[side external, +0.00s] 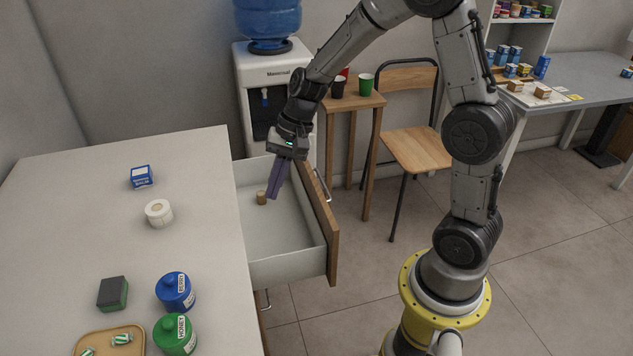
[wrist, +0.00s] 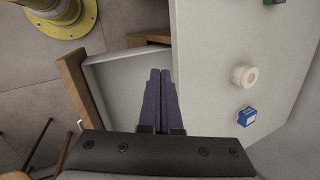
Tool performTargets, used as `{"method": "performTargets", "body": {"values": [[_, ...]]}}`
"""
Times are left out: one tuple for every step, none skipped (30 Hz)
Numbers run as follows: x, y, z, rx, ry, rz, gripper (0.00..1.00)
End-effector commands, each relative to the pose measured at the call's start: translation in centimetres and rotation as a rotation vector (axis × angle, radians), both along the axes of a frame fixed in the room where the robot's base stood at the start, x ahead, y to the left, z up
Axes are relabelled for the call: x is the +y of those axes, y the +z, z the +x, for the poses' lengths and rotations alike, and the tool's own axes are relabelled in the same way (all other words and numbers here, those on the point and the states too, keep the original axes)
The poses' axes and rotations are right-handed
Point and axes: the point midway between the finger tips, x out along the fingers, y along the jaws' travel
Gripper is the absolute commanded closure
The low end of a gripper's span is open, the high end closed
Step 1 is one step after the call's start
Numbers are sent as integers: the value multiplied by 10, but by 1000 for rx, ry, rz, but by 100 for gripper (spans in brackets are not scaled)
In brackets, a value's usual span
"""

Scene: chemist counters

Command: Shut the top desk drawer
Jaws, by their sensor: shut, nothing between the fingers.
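The top desk drawer (side external: 278,268) is pulled out from the right side of the white desk (side external: 205,215). It has white inner walls, a wooden front (side external: 323,222) and a metal handle (side external: 321,184). In the wrist view the shut fingers (wrist: 161,75) cover part of the open drawer (wrist: 108,80), and the wooden front (wrist: 80,85) is at left. Contact with the drawer cannot be told.
On the desk are a blue box (side external: 141,177), a white roll (side external: 158,213), a sponge (side external: 113,293), blue (side external: 175,292) and green (side external: 175,335) jars and a tray (side external: 138,341). A water dispenser (side external: 268,75) and chair (side external: 412,148) stand behind. Floor right of the drawer is clear.

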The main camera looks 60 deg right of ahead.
Motion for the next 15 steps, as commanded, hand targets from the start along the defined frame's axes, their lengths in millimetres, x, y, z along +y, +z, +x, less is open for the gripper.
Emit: {"method": "performTargets", "body": {"values": [[5,21,-12,-43,67,-34,100],[7,30,-20,-64,106,-55,100],[10,42,-31,-90,160,-84,100],[12,51,-40,-109,198,-105,100],[14,58,-48,-128,236,-127,100],[15,69,-60,-155,286,-159,100],[16,76,-69,-174,323,-181,100],[17,82,-78,-193,360,-206,100],[18,90,-90,-217,406,-240,100],[18,95,-100,-234,442,-266,100],[18,100,-109,-252,477,-292,100],[17,106,-121,-275,518,-326,100],[17,109,-130,-290,549,-350,100],[16,112,-137,-303,575,-373,100],[15,115,-146,-318,605,-402,100]]}}
